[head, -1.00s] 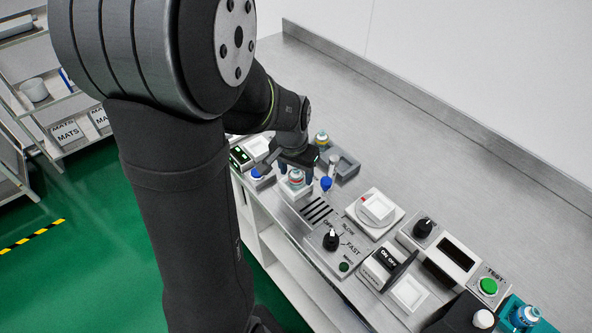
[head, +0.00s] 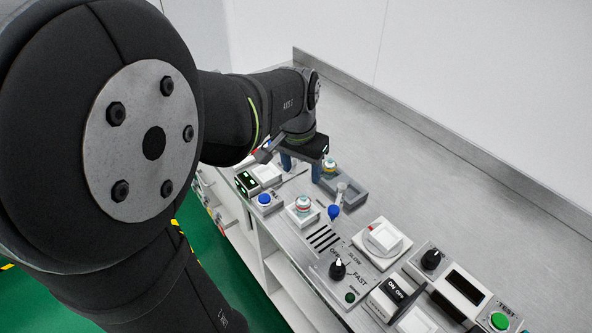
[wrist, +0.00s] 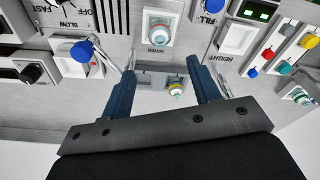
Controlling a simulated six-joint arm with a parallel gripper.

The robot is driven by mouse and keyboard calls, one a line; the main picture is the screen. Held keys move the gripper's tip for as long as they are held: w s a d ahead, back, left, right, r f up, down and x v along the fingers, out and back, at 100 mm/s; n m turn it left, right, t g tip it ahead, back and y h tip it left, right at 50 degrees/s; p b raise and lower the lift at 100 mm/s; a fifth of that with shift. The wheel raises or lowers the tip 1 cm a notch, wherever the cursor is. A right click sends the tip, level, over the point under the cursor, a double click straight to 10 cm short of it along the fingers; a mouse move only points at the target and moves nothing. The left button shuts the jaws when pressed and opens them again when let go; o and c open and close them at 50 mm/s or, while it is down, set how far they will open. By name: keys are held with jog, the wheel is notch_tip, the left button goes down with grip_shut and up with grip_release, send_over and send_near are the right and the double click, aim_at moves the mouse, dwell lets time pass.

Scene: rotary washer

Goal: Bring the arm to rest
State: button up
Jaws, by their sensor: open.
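My gripper (head: 300,164) is open, with its two blue fingers apart and pointing down above the far left part of the bench. It holds nothing. In the wrist view my gripper (wrist: 164,66) shows its fingers spread with clear space between them. A small bottle (head: 303,204) stands upright on a white block in front of the gripper. It also shows in the wrist view (wrist: 158,30), by the word WATER. Another bottle (head: 329,167) stands at a grey tray (head: 350,190) beside the gripper and shows between the fingers in the wrist view (wrist: 177,86).
A blue-ended lever (head: 334,212), a blue button (head: 264,200) and a green-lit display (head: 243,182) are near the gripper. A black speed knob (head: 338,269), a white dish (head: 382,238) and a green button (head: 499,321) lie nearer. The bench's back strip (head: 420,170) is bare.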

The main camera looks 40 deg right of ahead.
aim_at(304, 197)
dwell(0.3)
jog(key=f, duration=0.8)
jog(key=d+f, duration=0.1)
jog(key=f, duration=0.3)
jog(key=shift+w+d, duration=0.1)
jog(key=shift+w, duration=0.15)
jog(key=shift+w+d+r, duration=0.1)
jog(key=shift+d+r, duration=0.05)
jog(key=shift+r, duration=1.4)
